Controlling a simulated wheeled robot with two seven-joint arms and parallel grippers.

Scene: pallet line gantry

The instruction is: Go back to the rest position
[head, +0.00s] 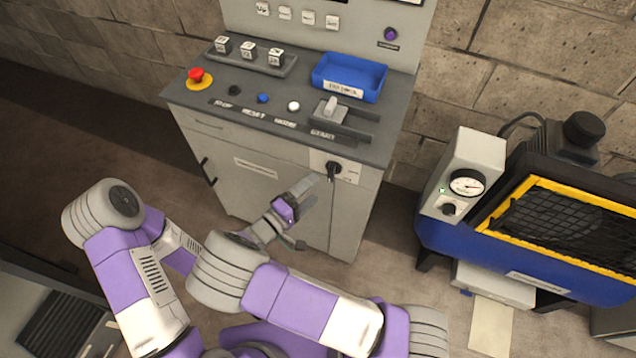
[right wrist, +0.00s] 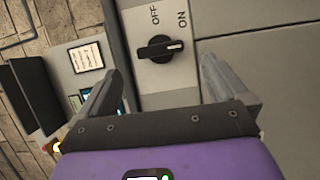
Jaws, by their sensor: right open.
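My right gripper (head: 305,212) is in front of the grey control cabinet (head: 250,170), just below and left of its rotary switch (head: 333,171). It is open, with nothing between its fingers. In the right wrist view the two fingers (right wrist: 155,85) are apart. The black rotary switch (right wrist: 158,48) shows beyond them on a light plate marked OFF and ON. Its white mark points right, on the side of the ON label. My left gripper is not in view; a purple and white arm of mine shows at the lower left.
The cabinet top holds a red emergency button (head: 197,76), a blue tray (head: 349,77), a grey lever (head: 333,106) and a rack of white cubes (head: 248,54). A blue machine with a gauge (head: 466,183) stands at the right. Bare floor shows left of the cabinet.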

